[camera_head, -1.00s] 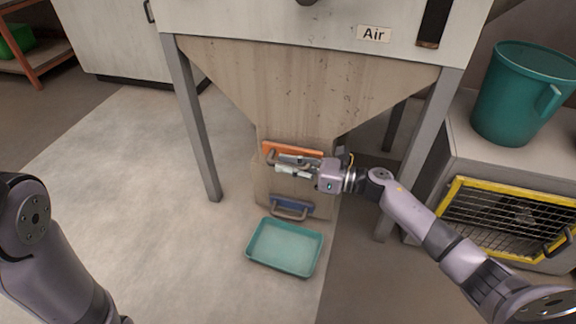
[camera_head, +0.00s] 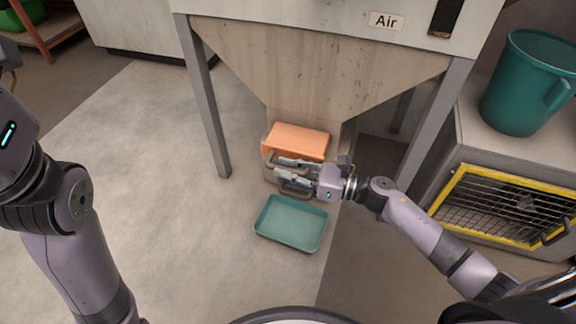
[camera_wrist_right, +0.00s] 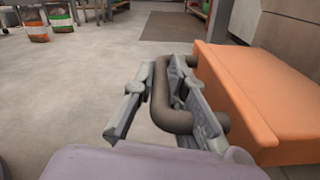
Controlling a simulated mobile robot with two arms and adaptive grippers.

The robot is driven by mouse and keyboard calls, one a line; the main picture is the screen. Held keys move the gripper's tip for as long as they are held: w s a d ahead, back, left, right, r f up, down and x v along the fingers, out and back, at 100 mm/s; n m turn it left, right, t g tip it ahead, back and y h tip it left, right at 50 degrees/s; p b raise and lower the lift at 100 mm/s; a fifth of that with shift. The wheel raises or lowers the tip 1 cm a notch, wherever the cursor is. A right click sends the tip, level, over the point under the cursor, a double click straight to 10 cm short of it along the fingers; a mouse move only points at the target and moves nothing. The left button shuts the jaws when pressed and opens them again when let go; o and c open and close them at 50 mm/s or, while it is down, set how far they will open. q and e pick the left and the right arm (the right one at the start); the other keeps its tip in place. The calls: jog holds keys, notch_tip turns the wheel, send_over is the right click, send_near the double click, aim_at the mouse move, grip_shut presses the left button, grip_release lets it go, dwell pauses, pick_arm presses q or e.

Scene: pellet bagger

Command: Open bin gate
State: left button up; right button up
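The bin gate, an orange slab (camera_head: 297,141), sticks out from the front of the hopper's throat in the head view. It also fills the right of the right wrist view (camera_wrist_right: 262,95). Its dark curved handle (camera_wrist_right: 164,95) passes between the fingers of my right gripper (camera_head: 297,170).
A teal tray (camera_head: 291,222) lies on the floor below the gate. The beige hopper (camera_head: 325,70) stands on grey legs (camera_head: 211,110) either side. A green bucket (camera_head: 525,85) stands on a cabinet with a yellow-framed grille (camera_head: 495,205) at the right.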

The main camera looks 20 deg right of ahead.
jog(key=o, duration=0.4)
jog(key=shift+o, duration=0.2)
jog(key=shift+d, duration=0.1)
jog(key=v, duration=1.2)
